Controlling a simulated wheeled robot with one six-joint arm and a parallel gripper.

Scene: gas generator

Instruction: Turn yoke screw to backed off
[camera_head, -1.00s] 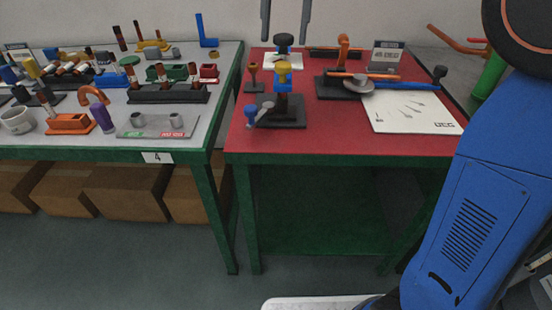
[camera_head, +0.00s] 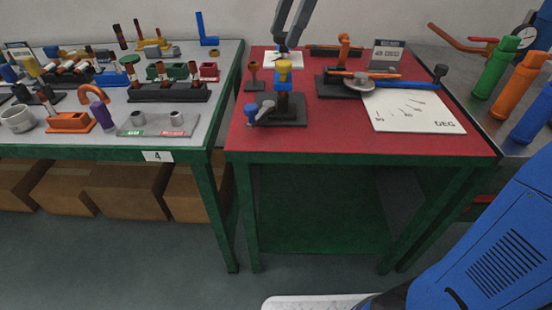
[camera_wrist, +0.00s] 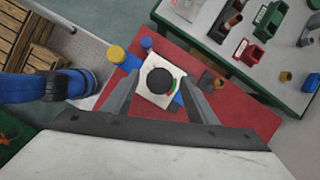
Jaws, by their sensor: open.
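A round black knob (camera_wrist: 160,81), which looks like the yoke screw, stands over a white plate (camera_wrist: 150,98) with a green and red arc beside the knob. My gripper (camera_wrist: 160,80) is open, with one finger on each side of the knob in the wrist view. I cannot tell whether the fingers touch it. In the head view my gripper (camera_head: 285,44) points down at the back of the red table and largely hides the knob. The white plate (camera_head: 297,59) shows there only in part.
A yellow-capped blue fitting (camera_head: 283,77) on a black base stands just in front of the knob on the red table (camera_head: 340,143). A white board (camera_head: 415,112) and a blue-handled tool (camera_head: 405,85) lie right. Coloured cylinders (camera_head: 518,84) stand on the far-right table.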

